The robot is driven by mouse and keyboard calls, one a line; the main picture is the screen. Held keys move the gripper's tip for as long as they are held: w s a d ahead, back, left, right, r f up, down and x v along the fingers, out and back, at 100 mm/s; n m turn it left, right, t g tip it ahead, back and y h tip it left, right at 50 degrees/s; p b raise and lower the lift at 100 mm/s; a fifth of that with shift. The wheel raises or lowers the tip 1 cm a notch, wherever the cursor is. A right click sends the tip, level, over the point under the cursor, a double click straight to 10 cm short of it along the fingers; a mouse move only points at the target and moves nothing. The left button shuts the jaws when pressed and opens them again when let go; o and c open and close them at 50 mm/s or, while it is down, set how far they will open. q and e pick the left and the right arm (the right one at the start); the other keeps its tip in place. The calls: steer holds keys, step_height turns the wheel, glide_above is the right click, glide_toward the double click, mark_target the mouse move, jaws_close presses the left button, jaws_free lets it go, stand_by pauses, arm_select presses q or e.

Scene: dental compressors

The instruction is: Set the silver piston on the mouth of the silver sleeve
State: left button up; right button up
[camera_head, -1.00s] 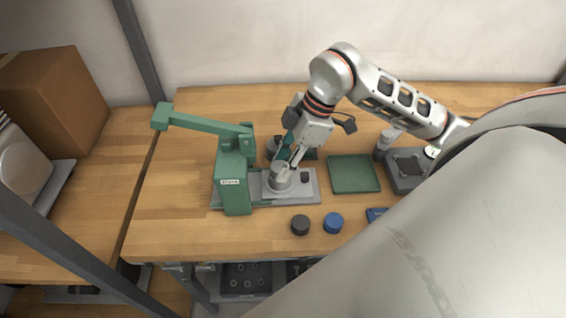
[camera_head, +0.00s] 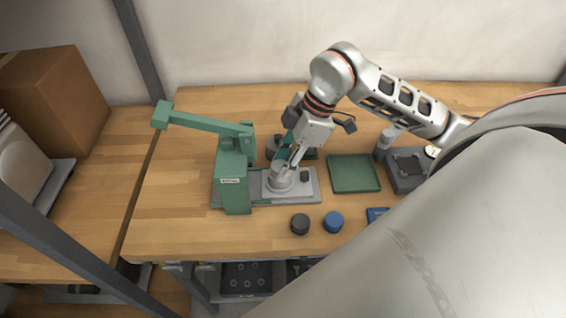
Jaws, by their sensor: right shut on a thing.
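The silver sleeve (camera_head: 280,184) stands upright on the grey base plate (camera_head: 310,192) beside the green press (camera_head: 236,180). My right gripper (camera_head: 288,164) points down just above the sleeve and is shut on a small silver piece, likely the silver piston (camera_head: 281,168). The piece is at the sleeve's mouth; the fingers partly hide it, and I cannot tell whether it rests on the rim or is just above it. My left gripper does not show.
A black cap (camera_head: 300,224) and a blue cap (camera_head: 333,222) stand in front of the plate. A green mat (camera_head: 353,173) and a dark grey block (camera_head: 407,170) lie to the right. The press lever reaches to the left. The table's left front is clear.

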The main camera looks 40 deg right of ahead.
steer(key=shift+s+f, duration=0.25)
steer(key=shift+f, duration=0.4)
steer(key=o, duration=1)
steer(key=shift+o, duration=1)
steer(key=shift+w+d, duration=0.1)
steer(key=shift+w, duration=0.05)
steer(key=shift+r, duration=0.1)
steer(key=o, duration=0.7)
steer(key=shift+c, duration=0.2)
steer(key=shift+w+r, duration=0.1)
steer(key=shift+r, duration=0.15)
